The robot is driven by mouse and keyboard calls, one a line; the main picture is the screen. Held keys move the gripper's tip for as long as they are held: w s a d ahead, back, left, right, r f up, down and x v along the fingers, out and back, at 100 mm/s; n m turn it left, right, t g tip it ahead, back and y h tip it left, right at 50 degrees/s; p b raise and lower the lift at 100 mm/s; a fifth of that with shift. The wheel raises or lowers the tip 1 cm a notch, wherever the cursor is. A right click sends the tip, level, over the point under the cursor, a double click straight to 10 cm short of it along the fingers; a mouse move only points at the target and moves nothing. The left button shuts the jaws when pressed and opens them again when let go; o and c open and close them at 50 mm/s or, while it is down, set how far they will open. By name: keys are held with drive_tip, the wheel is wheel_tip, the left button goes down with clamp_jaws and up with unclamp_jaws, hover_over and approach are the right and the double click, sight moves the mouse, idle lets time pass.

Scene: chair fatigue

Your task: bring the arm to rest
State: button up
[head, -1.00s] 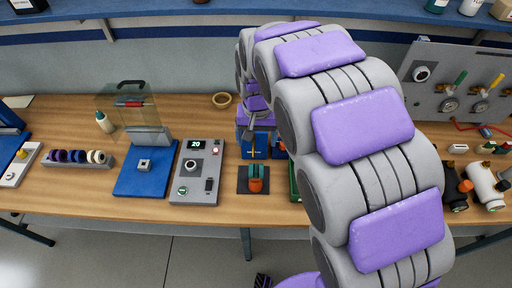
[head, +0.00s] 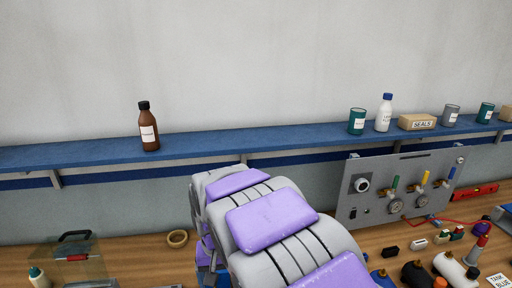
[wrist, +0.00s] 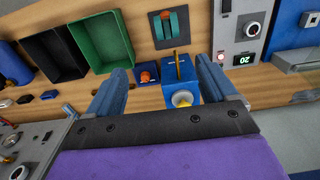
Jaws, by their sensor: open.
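My arm, grey with purple pads, rises from the bottom of the head view and bends away over the workbench (head: 130,250). In the head view my gripper is hidden behind the arm links. In the wrist view my gripper (wrist: 160,85) shows two blue fingers spread wide apart, with nothing held between them. Beyond and between the fingers, a blue block (wrist: 182,82) with a yellow piece and a small orange-topped part (wrist: 148,76) stand on the bench.
The wrist view shows a green bin (wrist: 100,40), a black bin (wrist: 55,55) and a control box (wrist: 238,35). In the head view, a blue shelf (head: 290,138) holds bottles and jars. A gauge panel (head: 400,190) stands right of my arm; a clear-guarded fixture (head: 75,258) stands left.

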drive_tip(key=s+d+f+m+g+b, duration=0.1)
drive_tip(key=s+d+b, duration=0.1)
drive_tip(key=s+d, duration=0.75)
drive_tip(key=s+d+m+b, duration=0.1)
drive_tip(key=s+d+b, duration=0.1)
drive_tip(key=s+d, duration=0.75)
drive_tip(key=s+d+f+b, duration=0.1)
drive_tip(key=s+d+f, duration=0.2)
drive_tip(key=s+d, duration=0.3)
drive_tip(key=shift+s+f+m+g+b, duration=0.15)
drive_tip(key=shift+s+m+g+b, duration=0.2)
drive_tip(key=shift+s, duration=0.35)
drive_tip(key=shift+c, duration=0.2)
